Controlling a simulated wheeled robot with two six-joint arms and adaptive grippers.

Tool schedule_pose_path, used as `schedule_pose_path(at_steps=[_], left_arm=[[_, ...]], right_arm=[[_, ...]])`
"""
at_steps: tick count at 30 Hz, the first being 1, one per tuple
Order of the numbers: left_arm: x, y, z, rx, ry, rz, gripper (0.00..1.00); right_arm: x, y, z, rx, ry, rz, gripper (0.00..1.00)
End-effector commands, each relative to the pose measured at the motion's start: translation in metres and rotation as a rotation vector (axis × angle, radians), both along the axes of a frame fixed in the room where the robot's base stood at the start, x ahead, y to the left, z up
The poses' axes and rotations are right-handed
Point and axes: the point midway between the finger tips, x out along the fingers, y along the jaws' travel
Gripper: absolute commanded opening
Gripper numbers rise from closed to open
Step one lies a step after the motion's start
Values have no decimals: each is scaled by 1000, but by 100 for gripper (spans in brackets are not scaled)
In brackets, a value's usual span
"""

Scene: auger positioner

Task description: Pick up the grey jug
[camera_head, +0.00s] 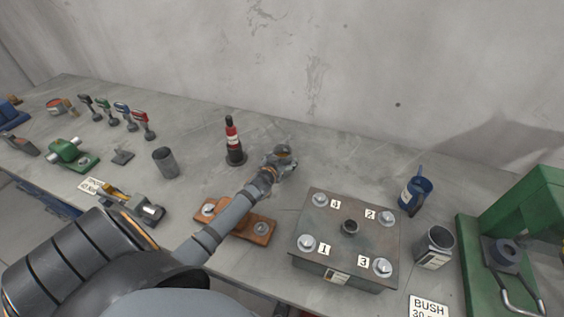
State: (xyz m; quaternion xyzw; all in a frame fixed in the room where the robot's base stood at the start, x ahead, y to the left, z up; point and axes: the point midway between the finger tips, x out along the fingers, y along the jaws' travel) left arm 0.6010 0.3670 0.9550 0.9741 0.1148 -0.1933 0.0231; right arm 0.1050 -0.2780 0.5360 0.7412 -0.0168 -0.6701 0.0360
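Two grey vessels could be the grey jug, and I cannot tell which. One is a plain grey open-topped vessel (165,162), upright left of centre, with no handle visible. The other is a dark grey vessel (434,249) with a pale label, upright at the right. My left arm reaches in from the lower left, and its gripper (281,155) is over the back middle of the bench. It is right of the plain vessel and far from the labelled one. Its fingers are too small and blurred to read. My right gripper is out of view.
A metal block with numbered bolts (345,228) and an orange-brown plate (210,211) lie in front. A blue container (416,194) and green press (520,220) stand right.

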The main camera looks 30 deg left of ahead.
Motion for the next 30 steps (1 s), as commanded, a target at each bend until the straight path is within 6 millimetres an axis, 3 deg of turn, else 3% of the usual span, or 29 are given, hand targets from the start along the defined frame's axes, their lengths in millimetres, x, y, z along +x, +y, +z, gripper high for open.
schedule_pose_path(at_steps=[1,12,23,27,30], left_arm=[[0,0,0,0,0,0,65],[0,0,1,0,-2,-1,17],[1,0,9,3,-4,-1,17],[1,0,32,5,-8,-2,17],[-21,13,59,16,-1,-6,17]], right_arm=[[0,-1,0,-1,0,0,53],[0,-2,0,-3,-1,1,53],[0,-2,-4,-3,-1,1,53],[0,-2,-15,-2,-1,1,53],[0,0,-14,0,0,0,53]])
